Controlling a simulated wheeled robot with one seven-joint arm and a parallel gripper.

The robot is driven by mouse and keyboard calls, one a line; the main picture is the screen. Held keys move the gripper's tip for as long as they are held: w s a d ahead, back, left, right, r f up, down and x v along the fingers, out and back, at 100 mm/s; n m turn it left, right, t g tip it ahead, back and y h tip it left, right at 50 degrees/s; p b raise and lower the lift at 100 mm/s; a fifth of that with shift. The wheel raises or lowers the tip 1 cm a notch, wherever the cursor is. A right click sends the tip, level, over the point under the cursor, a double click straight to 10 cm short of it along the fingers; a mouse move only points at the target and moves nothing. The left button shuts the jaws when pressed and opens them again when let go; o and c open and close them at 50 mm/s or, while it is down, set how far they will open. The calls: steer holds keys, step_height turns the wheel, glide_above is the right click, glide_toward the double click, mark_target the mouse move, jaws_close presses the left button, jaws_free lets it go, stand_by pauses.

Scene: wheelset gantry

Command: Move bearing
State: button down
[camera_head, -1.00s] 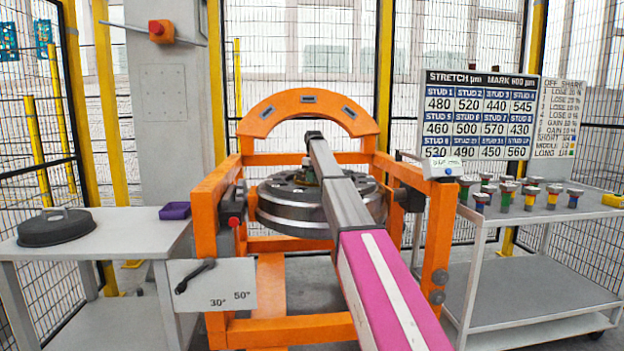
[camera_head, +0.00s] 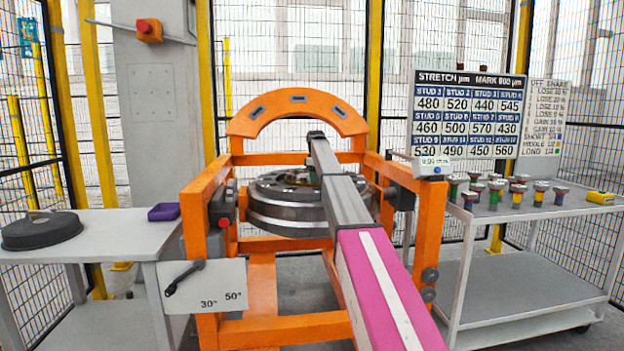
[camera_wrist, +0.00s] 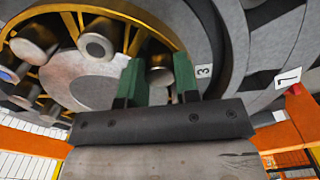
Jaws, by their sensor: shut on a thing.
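The bearing (camera_wrist: 45,72) fills the upper left of the wrist view, a round grey piece with a yellow cage and several rollers or studs around a plain centre. My gripper (camera_wrist: 159,75) has two green fingers that straddle one round grey end at the bearing's edge and are shut on it. In the head view my arm reaches over the dark metal wheel (camera_head: 270,220) in the orange gantry (camera_head: 207,215). My arm hides part of the wheel there, and I cannot make out the fingers or the bearing's full outline.
A left table (camera_head: 110,236) carries a dark round lid (camera_head: 40,233) and a purple tray (camera_head: 164,212). A right cart (camera_head: 500,218) carries several coloured studs and a yellow item (camera_head: 601,198), near a number board (camera_head: 468,115). Gantry posts stand close on both sides of my arm.

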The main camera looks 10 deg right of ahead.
steer(key=shift+w+d+n, duration=0.25)
steer(key=shift+d+n, duration=0.95)
steer(key=shift+d, duration=0.05)
steer(key=shift+w+d+n, duration=0.25)
steer(key=shift+d+n, duration=0.3)
steer(key=shift+n, duration=0.1)
steer(key=shift+w+d+n, duration=0.2)
steer(key=shift+d+n, duration=0.35)
steer(key=shift+n, duration=0.1)
steer(key=shift+d, duration=0.1)
steer(key=c, duration=0.8)
jaws_free()
steer(key=shift+c, duration=0.2)
steer(key=shift+r, duration=0.15)
step_height(320, 180, up, 11)
steer(key=shift+f, duration=0.2)
